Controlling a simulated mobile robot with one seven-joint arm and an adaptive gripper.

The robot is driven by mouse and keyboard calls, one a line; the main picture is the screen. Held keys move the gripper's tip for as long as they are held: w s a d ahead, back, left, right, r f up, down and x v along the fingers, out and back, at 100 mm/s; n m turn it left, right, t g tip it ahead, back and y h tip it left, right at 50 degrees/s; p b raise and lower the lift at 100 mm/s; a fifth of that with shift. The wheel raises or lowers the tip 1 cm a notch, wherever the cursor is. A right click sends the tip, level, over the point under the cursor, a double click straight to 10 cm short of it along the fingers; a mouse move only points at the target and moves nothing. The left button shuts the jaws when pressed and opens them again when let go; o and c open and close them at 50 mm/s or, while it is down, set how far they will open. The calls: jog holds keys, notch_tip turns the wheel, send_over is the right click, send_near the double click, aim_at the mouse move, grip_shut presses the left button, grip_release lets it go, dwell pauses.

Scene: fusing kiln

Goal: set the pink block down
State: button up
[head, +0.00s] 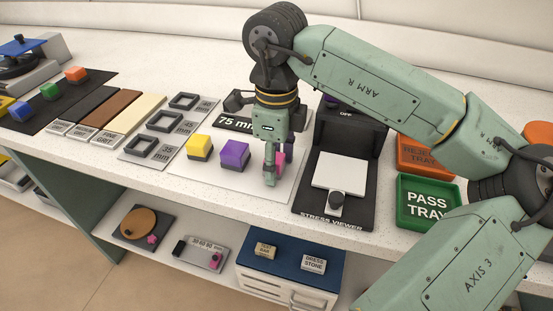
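The pink block (281,158) shows as a small patch just right of and behind the near finger of my gripper (270,166). My gripper points down over the right part of the white sheet (222,180). The near finger covers much of the block, and the far finger is hidden. I cannot tell whether the fingers press on the block or whether its underside touches the sheet. A purple block (234,154) stands on the sheet to the left of my gripper, and a yellow block (199,147) stands farther left.
The stress viewer (317,208) stands close to the right, with the green pass tray (402,213) and orange reject tray (418,153) beyond it. A "75 mm" sign (234,122) lies behind the blocks. Gauge plates (150,146) lie left. The sheet's front strip is clear.

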notch_tip(320, 180, up, 12)
jog(key=b, duration=0.1)
jog(key=shift+r, duration=0.15)
dwell(0.6)
